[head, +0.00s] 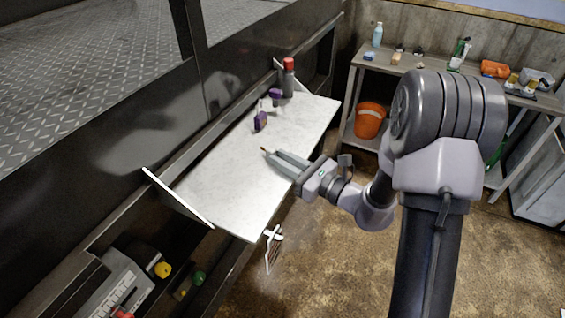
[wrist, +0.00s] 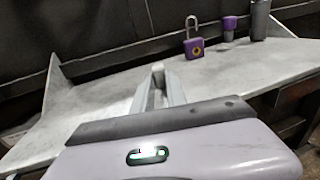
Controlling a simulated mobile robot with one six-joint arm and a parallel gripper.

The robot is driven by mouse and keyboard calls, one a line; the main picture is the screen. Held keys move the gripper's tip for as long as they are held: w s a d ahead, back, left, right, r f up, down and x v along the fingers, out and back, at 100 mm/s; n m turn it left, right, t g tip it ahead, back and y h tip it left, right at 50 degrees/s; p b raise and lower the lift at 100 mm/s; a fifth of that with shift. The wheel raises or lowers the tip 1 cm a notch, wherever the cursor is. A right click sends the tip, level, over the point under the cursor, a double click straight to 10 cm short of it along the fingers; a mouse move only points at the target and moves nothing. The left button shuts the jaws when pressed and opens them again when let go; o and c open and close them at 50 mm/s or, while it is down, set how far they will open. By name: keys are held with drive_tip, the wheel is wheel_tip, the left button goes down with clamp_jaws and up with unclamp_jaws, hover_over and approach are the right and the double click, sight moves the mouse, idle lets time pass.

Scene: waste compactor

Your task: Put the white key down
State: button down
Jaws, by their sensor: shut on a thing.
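My gripper (head: 268,156) is over the middle of the white shelf (head: 225,185), its fingers close together. In the wrist view the fingers (wrist: 158,76) show end-on, nearly touching around something small. A small tan tip shows at the fingertips in the head view; I take it to be part of the white key, which is otherwise hidden between the fingers. I cannot tell whether it touches the shelf. A purple padlock (head: 260,121) with a grey shackle stands on the shelf beyond the fingertips; it also shows in the wrist view (wrist: 194,47).
A smaller purple object (head: 275,94) and a grey can with a red cap (head: 288,77) stand at the shelf's far end. Bare shelf lies left of my gripper. A side table (head: 440,75) with bottles and tools, and an orange bucket (head: 369,120), are at the back right.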

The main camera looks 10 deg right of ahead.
drive_tip(key=c, duration=1.3)
unclamp_jaws()
drive_tip(key=shift+c, duration=0.2)
